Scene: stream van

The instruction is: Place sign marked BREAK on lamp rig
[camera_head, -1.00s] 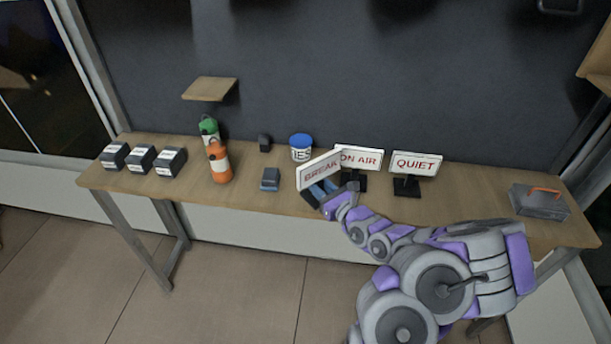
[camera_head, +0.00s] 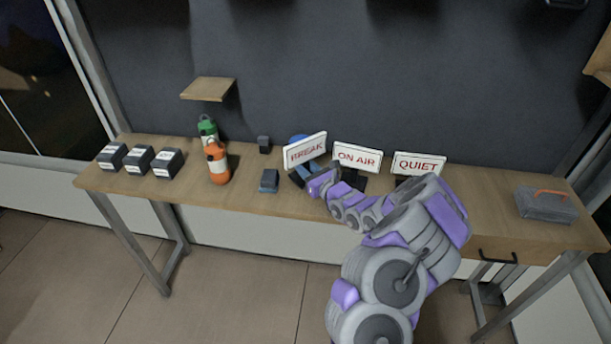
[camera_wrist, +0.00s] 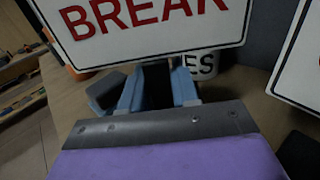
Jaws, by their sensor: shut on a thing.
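The white sign marked BREAK (camera_head: 305,151) is held up over the table in the head view. It fills the top of the wrist view (camera_wrist: 150,45). My gripper (camera_head: 305,175) is shut on it from below; its blue fingers (camera_wrist: 158,88) show beneath the sign panel. The sign's lower part is mostly hidden by the fingers. The ON AIR sign (camera_head: 357,158) and the QUIET sign (camera_head: 418,165) stand to the right of it. I cannot identify a lamp rig with certainty in these views.
A blue-lidded tub (camera_head: 297,138) is mostly hidden behind the BREAK sign. A small blue and dark object (camera_head: 269,181), an orange bottle (camera_head: 217,165) and a green bottle (camera_head: 208,129) stand left. A grey toolbox (camera_head: 545,206) is far right. A wooden wall shelf (camera_head: 208,89) hangs above the bottles.

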